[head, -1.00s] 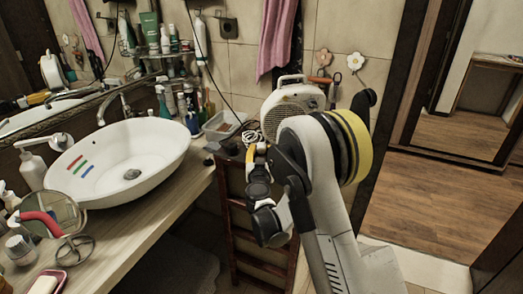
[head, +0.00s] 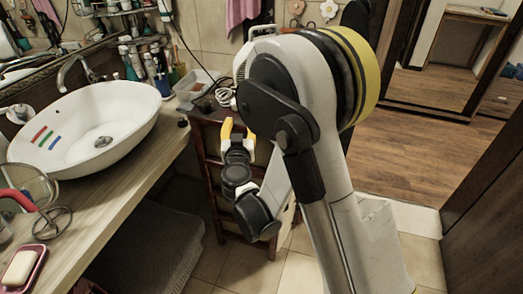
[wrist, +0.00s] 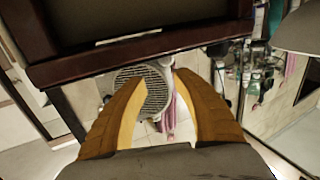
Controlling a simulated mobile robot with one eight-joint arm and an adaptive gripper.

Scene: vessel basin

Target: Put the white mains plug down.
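My gripper (head: 238,130) is in front of the dark red wooden stand (head: 213,180), with its yellow fingertips pointing up near the level of the stand's top. In the wrist view my gripper (wrist: 160,78) has its two yellow fingers apart, and I see nothing held between them. A coil of white cable (head: 225,97) lies on the stand top, beyond the fingertips. I cannot make out the white mains plug in either current view. My own arm covers part of the scene right of the stand.
A white fan heater (wrist: 143,88) stands behind the stand, mostly hidden by my arm in the head view. A clear plastic tub (head: 193,88) is beside the cable. The counter (head: 120,180) with the white basin (head: 85,130) is left. Wooden floor (head: 400,150) is open right.

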